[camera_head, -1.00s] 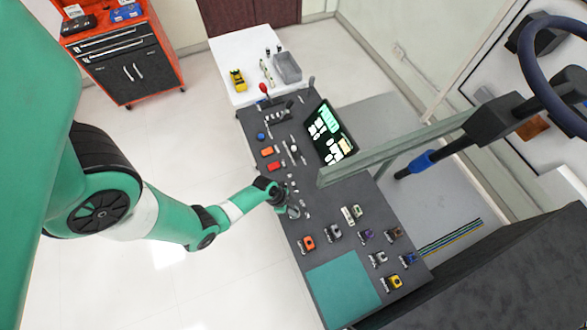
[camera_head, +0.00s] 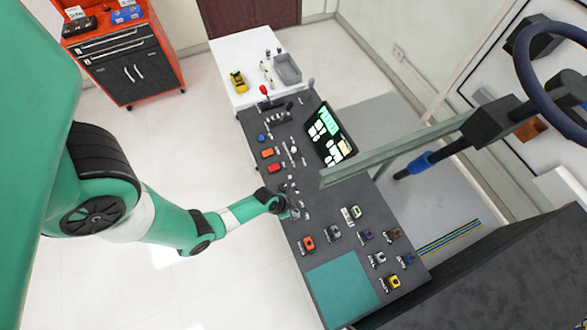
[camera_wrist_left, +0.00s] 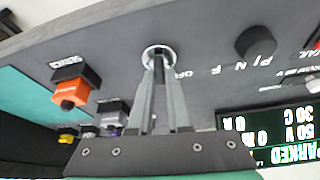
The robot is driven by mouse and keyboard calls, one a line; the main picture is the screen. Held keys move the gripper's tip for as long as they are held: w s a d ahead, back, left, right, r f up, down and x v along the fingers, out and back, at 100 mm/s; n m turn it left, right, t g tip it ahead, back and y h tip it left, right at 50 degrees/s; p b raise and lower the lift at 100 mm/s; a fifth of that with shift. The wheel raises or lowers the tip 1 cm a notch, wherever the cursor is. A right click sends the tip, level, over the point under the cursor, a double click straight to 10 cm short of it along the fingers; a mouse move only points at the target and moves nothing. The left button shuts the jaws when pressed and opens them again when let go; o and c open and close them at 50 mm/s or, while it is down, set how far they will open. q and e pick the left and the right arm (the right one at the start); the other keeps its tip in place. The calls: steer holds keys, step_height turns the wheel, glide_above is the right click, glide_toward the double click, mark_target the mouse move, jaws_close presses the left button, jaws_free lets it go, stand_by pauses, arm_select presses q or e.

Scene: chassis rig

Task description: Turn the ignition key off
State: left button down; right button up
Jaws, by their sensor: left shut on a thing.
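The ignition switch (camera_wrist_left: 151,51) is a silver ring set in the dark console, seen at the top middle of the left wrist view. The dark key (camera_wrist_left: 158,70) stands in it, mostly hidden between my fingers. My left gripper (camera_wrist_left: 159,82) is shut on the key, with its fingertips right at the ring. Lettering that appears to read OFF is printed just right of the ring. In the head view my left gripper (camera_head: 291,209) is at the console's near edge, and the key is too small and covered to make out. My right gripper is not in view.
The console (camera_head: 310,262) carries several switches, including an orange one (camera_wrist_left: 72,92) left of the ignition and a round black knob (camera_wrist_left: 256,43) to its right. A lit screen (camera_head: 330,134) stands at the console's far side. A green rail (camera_head: 400,152) crosses above the console.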

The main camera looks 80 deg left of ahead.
arm_select(q)
steer(key=n+y, duration=0.1)
steer(key=n, duration=0.2)
steer(key=shift+d+n, duration=0.15)
steer(key=shift+n, duration=0.15)
steer(key=shift+n+g+y, duration=0.6)
steer(key=shift+n+y, duration=0.2)
steer(key=shift+n, duration=1.1)
steer(key=c, duration=0.9)
jaws_free()
steer(key=shift+o, duration=0.2)
